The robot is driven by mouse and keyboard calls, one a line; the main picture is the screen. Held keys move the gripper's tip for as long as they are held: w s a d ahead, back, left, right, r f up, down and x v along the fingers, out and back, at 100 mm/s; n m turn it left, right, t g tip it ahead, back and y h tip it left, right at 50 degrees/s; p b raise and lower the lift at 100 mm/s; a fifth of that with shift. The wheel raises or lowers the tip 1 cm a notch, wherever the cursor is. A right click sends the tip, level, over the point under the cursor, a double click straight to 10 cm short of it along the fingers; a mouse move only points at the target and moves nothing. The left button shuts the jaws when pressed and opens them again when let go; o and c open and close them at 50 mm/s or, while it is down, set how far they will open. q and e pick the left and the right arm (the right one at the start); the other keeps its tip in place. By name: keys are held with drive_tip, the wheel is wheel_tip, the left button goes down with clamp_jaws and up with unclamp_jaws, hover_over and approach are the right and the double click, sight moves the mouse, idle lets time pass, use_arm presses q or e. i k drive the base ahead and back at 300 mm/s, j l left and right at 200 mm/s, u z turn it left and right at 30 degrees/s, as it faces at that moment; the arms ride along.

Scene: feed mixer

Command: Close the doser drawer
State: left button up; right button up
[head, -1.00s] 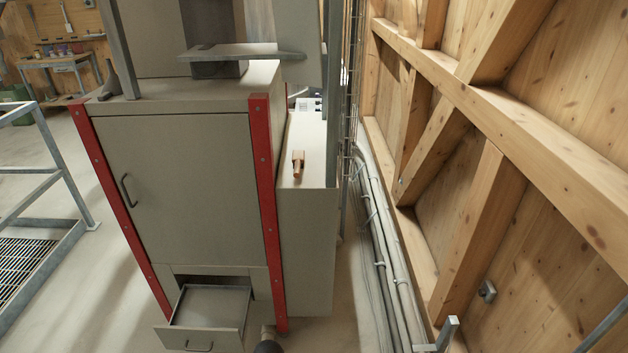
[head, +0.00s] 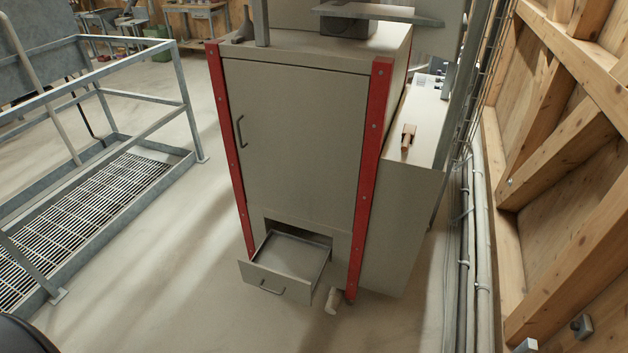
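The doser drawer (head: 291,258) is a shallow grey tray low on the front of the grey cabinet (head: 292,150) with red corner posts. It is pulled out of its opening and looks empty. Its front panel has a dark bar handle (head: 271,288). The cabinet door above it is shut and has its own curved handle (head: 240,131). Neither gripper shows in the head view. A dark rounded shape at the lower left corner is too cut off to identify.
A railed metal platform with a grating (head: 85,220) stands at the left. Pipes (head: 480,230) and a timber wall (head: 565,150) bound the right. A small pale cylinder (head: 333,300) is by the right post's foot. The floor in front of the drawer is clear.

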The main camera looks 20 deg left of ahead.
sight(290, 267)
drive_tip(key=u, duration=0.95)
